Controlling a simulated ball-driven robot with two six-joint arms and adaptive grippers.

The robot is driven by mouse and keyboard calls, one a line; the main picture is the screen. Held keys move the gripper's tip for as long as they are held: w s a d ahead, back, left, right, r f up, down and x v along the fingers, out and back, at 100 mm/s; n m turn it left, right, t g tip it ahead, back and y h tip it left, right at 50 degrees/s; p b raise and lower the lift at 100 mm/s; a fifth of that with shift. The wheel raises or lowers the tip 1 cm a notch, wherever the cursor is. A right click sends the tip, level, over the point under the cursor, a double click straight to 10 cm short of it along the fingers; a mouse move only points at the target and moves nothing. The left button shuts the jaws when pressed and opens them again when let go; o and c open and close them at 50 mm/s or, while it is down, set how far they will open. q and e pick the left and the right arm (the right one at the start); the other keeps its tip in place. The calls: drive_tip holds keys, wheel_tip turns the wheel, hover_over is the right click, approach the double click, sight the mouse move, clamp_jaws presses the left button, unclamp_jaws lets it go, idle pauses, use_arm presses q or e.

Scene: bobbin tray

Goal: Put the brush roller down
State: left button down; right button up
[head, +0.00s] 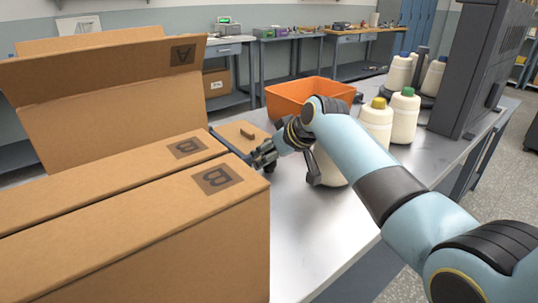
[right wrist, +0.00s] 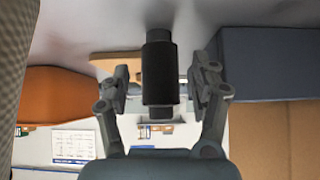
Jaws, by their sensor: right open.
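A black roller with grey ends (right wrist: 160,72), which looks like the brush roller, shows in the right wrist view between my right gripper's fingers. My right gripper (right wrist: 161,85) is open, with a narrow gap on each side of the roller. In the head view the right gripper (head: 264,154) is beside a dark-edged tan board (head: 231,131), near the cardboard boxes. I cannot pick out the roller there, and what it rests on is unclear. My left gripper is not in view.
Large cardboard boxes marked B (head: 150,235) and A (head: 115,105) fill the left. An orange bin (head: 290,92) stands behind my right arm. White bottles with coloured caps (head: 404,118) stand to the right. The metal table (head: 310,235) is bare in front.

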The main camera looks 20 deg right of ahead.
clamp_jaws()
